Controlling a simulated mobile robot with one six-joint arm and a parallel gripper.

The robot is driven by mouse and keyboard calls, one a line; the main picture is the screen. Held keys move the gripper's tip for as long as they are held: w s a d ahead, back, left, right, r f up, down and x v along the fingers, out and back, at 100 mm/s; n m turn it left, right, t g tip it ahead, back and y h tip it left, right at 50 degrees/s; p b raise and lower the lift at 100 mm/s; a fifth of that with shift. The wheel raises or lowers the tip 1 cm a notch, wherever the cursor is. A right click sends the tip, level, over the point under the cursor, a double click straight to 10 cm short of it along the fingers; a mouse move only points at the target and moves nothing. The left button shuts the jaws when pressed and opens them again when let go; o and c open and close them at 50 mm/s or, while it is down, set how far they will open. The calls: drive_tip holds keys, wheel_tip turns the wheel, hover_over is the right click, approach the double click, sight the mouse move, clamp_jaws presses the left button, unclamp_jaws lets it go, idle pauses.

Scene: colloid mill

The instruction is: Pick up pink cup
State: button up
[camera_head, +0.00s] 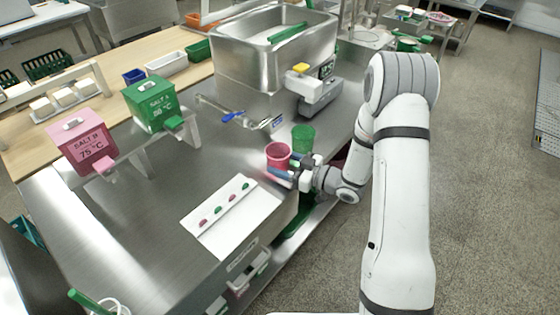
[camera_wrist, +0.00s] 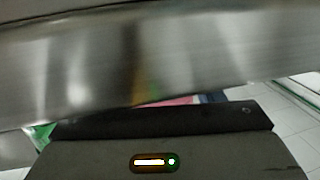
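The pink cup (camera_head: 278,153) stands upright near the right edge of the steel counter in the head view. A green cup (camera_head: 304,136) stands just behind it to the right. My gripper (camera_head: 279,176) is low, at the near side of the pink cup, reaching in from the right at the counter's edge. The fingers overlap the cup's lower part in the picture; whether they touch it or have closed on it I cannot tell. In the wrist view the dark gripper body fills the bottom, and a small pink patch (camera_wrist: 183,101) shows just above it.
A white panel with colored buttons (camera_head: 231,216) lies on the counter in front. A scale (camera_head: 318,92) and a steel basin (camera_head: 272,52) stand behind the cups. Pink (camera_head: 83,143) and green (camera_head: 154,103) salt boxes stand at left. The counter between is largely clear.

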drive_tip(key=c, duration=0.5)
drive_tip(key=shift+o, duration=0.2)
drive_tip(key=shift+r, duration=0.15)
